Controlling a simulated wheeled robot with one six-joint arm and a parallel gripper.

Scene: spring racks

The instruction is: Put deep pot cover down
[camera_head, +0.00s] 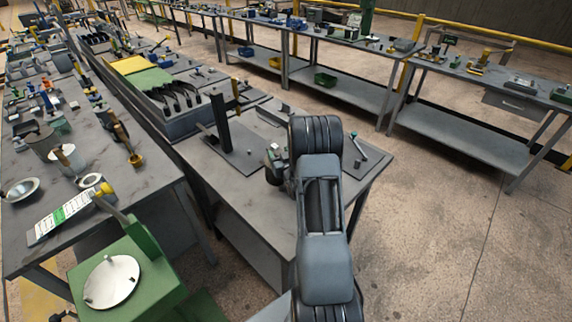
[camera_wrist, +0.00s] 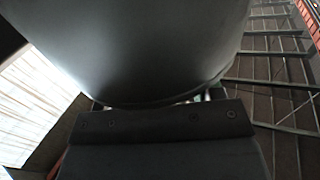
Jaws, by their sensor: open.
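I cannot make out a deep pot cover for certain. A pale round disc (camera_head: 110,281) with a small knob lies on the green machine at the lower left in the head view; I cannot tell whether it is the cover. In the wrist view a dark plate with screws, which seems to be the body of my gripper (camera_wrist: 160,124), crosses the lower middle. A large dark rounded surface fills the top there; I cannot tell what it is. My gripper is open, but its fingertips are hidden. In the head view my arm hides the area behind it.
The near workbench (camera_head: 235,182) has a dark upright post (camera_head: 221,122) on a flat plate, with bare surface around it. The left bench holds a metal bowl (camera_head: 22,190) and a printed sheet (camera_head: 60,214). Floor (camera_head: 450,240) is clear at the right.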

